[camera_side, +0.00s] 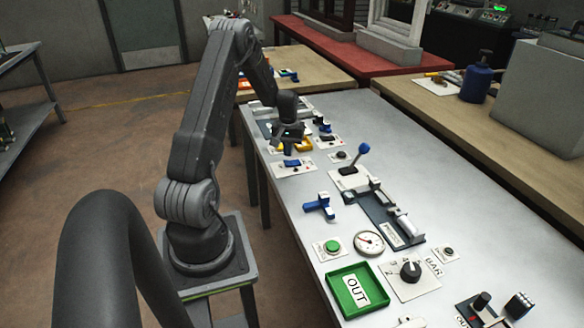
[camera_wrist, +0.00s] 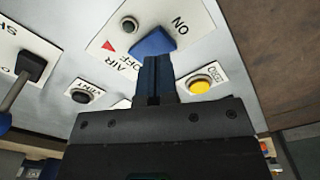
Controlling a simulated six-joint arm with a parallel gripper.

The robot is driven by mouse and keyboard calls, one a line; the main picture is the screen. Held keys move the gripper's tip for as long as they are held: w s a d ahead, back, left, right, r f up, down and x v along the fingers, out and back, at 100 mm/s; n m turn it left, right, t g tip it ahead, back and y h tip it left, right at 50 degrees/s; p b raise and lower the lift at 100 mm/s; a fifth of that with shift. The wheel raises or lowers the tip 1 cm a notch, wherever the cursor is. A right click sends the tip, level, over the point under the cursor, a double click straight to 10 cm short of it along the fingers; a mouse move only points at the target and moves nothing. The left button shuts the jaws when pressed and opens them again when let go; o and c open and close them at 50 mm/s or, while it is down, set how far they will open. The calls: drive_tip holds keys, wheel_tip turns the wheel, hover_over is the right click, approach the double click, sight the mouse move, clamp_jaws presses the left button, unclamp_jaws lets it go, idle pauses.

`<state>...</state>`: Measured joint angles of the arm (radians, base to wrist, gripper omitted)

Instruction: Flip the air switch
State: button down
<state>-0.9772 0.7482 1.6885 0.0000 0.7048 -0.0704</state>
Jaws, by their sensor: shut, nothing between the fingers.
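The air switch is a blue rocker on a white plate marked AIR, ON and OFF. In the wrist view the blue rocker (camera_wrist: 153,41) sits just beyond my fingertips, between the two labels. In the side view the air switch (camera_side: 292,163) is a small blue piece on a white plate at the far part of the bench. My gripper (camera_side: 290,149) hangs over it, pointing down. In the wrist view my gripper (camera_wrist: 154,60) is shut and empty, its tips overlapping the rocker's near edge. I cannot tell whether they touch it or which way it is tilted.
A yellow button (camera_wrist: 201,85) and a black VENT button (camera_wrist: 81,96) flank my fingers. On the grey bench (camera_side: 285,207) a blue-knobbed lever (camera_side: 363,149), a blue valve handle (camera_side: 320,206) and a green OUT tray (camera_side: 345,307) stand nearer the side camera.

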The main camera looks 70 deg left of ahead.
sight(289, 162)
drive_tip(key=shift+f, duration=1.65)
idle(0.8)
drive_tip(key=shift+r, duration=3.55)
